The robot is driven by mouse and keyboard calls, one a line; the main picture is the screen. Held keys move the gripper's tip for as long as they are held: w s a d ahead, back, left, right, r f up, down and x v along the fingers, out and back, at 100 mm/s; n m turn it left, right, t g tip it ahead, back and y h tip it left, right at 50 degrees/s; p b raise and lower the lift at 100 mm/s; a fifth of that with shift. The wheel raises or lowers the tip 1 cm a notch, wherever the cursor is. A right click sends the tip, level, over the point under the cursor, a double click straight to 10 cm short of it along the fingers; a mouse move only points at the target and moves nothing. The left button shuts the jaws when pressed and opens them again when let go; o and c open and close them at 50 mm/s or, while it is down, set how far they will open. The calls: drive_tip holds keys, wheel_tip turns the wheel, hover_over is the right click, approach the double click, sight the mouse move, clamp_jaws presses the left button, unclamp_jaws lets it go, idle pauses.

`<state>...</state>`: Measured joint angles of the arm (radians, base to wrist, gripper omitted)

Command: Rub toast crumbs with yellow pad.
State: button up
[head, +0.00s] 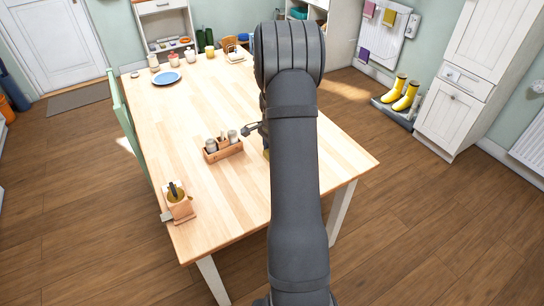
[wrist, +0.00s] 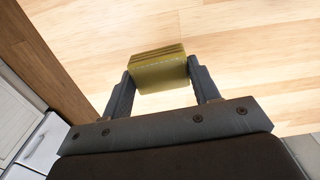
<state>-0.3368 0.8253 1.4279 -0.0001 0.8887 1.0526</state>
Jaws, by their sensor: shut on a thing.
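The yellow pad (wrist: 160,74) is held between the two fingers of my gripper (wrist: 161,82) in the wrist view, with the pale wooden table behind it. The pad looks like a thick block with ridges along its upper side. In the head view my arm hides most of the gripper, and only a small yellow bit of the pad (head: 266,154) shows at the arm's left edge, over the table. I cannot tell whether the pad touches the tabletop. I cannot make out toast crumbs in either view.
The wooden table (head: 215,185) has a condiment caddy (head: 222,150) left of my arm and a wooden holder (head: 178,203) at its near left corner. A blue plate (head: 167,78) and several jars and cups stand at the far end. Bare tabletop lies between them.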

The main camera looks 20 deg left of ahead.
drive_tip(key=shift+r, duration=1.25)
